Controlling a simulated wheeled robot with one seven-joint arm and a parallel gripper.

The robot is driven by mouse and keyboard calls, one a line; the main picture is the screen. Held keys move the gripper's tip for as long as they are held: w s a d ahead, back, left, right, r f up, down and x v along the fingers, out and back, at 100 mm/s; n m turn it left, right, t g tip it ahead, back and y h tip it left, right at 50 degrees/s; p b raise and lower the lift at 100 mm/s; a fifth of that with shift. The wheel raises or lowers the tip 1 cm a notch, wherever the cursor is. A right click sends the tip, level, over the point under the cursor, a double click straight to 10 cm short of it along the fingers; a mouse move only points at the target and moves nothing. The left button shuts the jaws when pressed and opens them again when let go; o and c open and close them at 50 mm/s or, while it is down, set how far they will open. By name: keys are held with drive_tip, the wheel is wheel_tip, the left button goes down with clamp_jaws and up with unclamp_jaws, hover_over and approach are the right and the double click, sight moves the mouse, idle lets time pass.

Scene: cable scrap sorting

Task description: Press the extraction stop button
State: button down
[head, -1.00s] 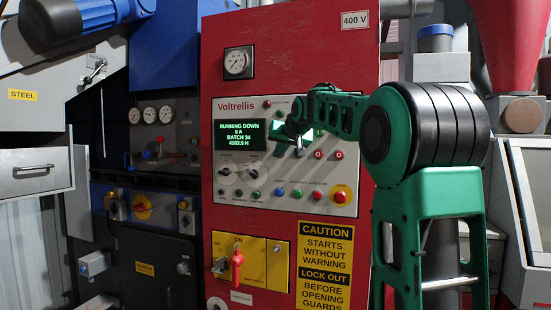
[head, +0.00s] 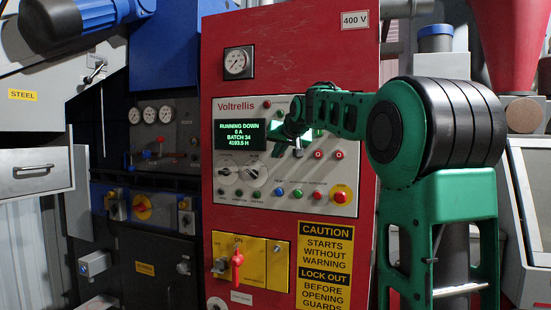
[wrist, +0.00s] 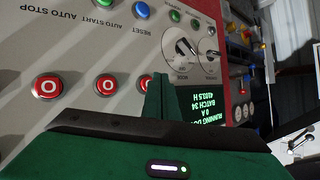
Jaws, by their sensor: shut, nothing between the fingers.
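The red panel carries a pale control plate (head: 230,202) with small round buttons. In the wrist view, two red buttons marked O, one at far left (wrist: 47,87) and one nearer the fingers (wrist: 108,84), show clearly. Another red edge is partly hidden by my fingers. Their labels are hidden or unreadable, so I cannot tell which is the extraction stop button. In the head view two red buttons (head: 318,155) (head: 337,155) sit right of my gripper. My gripper (wrist: 160,88) is shut and empty, close in front of the plate beside the red buttons; contact cannot be told.
A blue button (wrist: 139,9) and green buttons (wrist: 98,3) are labelled reset and auto start. A big red button on yellow (head: 340,194) is at the plate's lower right. The display (head: 240,134) reads "RUNNING DOWN". A red switch handle (head: 237,258) protrudes below.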

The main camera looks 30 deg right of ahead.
drive_tip(key=s+a, duration=0.1)
drive_tip(key=a, duration=0.1)
drive_tip(key=s+a, duration=0.2)
idle(0.4)
idle(0.7)
drive_tip(key=s+f+g, duration=0.6)
drive_tip(key=s+f, duration=1.3)
drive_tip(key=f, duration=0.2)
drive_tip(key=s+a+f+g+y, duration=0.1)
drive_tip(key=s+a+f+g, duration=0.2)
drive_tip(key=s+f, duration=0.6)
drive_tip(key=s+a+f+g+y, duration=0.2)
drive_tip(key=s+f, duration=0.6)
drive_tip(key=s, duration=0.8)
drive_tip(key=shift+s+a+f+m+g, duration=0.35)
drive_tip(key=shift+a+g, duration=0.25)
drive_tip(key=shift+a, duration=0.5)
drive_tip(key=shift+w, duration=0.1)
